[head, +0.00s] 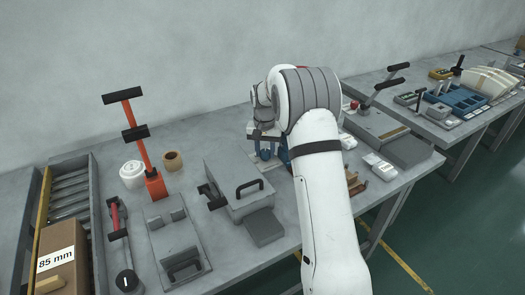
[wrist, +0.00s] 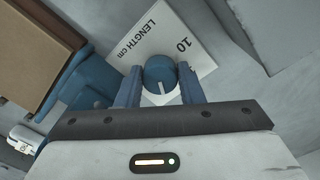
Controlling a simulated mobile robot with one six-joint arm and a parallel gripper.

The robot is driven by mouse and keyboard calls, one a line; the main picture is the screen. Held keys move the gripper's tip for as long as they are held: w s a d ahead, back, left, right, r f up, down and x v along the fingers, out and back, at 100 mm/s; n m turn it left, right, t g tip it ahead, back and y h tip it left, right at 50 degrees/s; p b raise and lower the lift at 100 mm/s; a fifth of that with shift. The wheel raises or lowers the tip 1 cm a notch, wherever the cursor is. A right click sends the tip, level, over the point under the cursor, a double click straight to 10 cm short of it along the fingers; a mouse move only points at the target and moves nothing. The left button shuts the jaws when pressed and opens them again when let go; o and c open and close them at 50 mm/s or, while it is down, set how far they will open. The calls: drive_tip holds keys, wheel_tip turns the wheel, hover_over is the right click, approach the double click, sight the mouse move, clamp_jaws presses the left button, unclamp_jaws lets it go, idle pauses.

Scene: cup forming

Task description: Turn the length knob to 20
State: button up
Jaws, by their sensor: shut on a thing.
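The length knob (wrist: 160,76) is a round blue knob with a white pointer line, seen in the wrist view. It sits on a white plate (wrist: 185,38) printed "LENGTH cm" and "10". The pointer line points down in the wrist view, toward my gripper's body. My gripper (wrist: 160,88) has one blue finger on each side of the knob and is shut on it. In the head view my gripper (head: 268,152) is partly hidden behind my white arm, and the knob cannot be made out there. Any other numbers on the plate are hidden.
A grey box with a black handle (head: 236,180) stands left of my gripper. A red lever stand (head: 155,185), a white roll (head: 132,174) and a carton marked 85 mm (head: 62,262) are farther left. A grey machine with levers (head: 390,135) stands to the right.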

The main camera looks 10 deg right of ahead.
sight(265, 152)
drive_tip(key=shift+d, duration=0.1)
drive_tip(key=o, duration=1)
drive_tip(key=shift+r, duration=0.2)
wheel_tip(265, 152, up, 6)
drive_tip(key=shift+r, duration=0.7)
